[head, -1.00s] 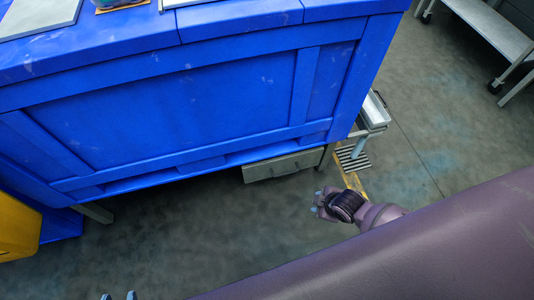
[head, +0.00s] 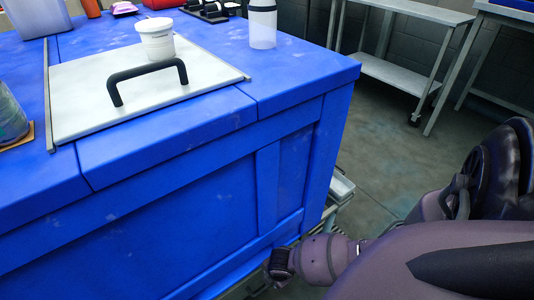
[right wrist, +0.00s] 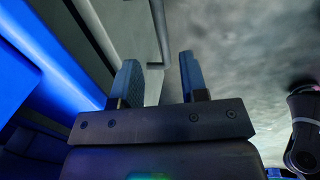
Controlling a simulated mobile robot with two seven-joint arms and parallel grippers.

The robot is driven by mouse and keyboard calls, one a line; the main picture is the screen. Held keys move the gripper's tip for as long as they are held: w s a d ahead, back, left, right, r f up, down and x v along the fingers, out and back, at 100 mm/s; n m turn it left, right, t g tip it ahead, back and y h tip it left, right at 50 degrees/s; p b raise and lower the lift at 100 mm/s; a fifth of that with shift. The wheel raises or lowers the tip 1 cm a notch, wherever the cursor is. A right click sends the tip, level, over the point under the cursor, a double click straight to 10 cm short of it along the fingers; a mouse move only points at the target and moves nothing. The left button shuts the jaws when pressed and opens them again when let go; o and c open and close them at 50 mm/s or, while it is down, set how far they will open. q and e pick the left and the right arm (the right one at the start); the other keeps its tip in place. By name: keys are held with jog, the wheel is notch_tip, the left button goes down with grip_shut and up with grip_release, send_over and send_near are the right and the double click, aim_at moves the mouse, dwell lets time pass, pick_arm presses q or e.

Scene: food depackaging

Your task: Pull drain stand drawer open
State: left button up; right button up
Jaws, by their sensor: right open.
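The drain stand drawer (head: 246,288) shows only as a grey sliver under the blue bin at the bottom of the head view. My right gripper (head: 280,282) is low beside the bin's lower edge, close to that sliver; its fingers are mostly hidden in the head view. In the right wrist view my right gripper (right wrist: 158,62) is open, with two blue fingers apart. A grey panel with a long thin edge (right wrist: 161,35) lies beyond and between the fingers. I cannot tell whether the fingers touch it. My left gripper is out of view.
The large blue bin (head: 200,190) fills the left and centre. On top are a white lid (head: 100,115) with a black handle, a white cup (head: 157,40) and a clear container (head: 262,28). A metal cart (head: 400,70) stands at the back right. Floor is open between.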

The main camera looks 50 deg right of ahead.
jog(key=shift+w+d+f+b, duration=0.15)
jog(key=shift+f+b, duration=0.45)
jog(key=shift+f, duration=0.7)
jog(key=shift+w+f+b, duration=0.3)
jog(key=shift+f+b, duration=0.25)
jog(key=shift+f, duration=0.75)
jog(key=shift+w+d+f+b, duration=0.15)
jog(key=shift+f+b, duration=0.45)
jog(key=shift+f, duration=0.7)
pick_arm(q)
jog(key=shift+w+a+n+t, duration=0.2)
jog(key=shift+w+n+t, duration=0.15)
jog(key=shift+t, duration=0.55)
pick_arm(e)
jog(key=shift+w+a, duration=0.1)
grip_shut()
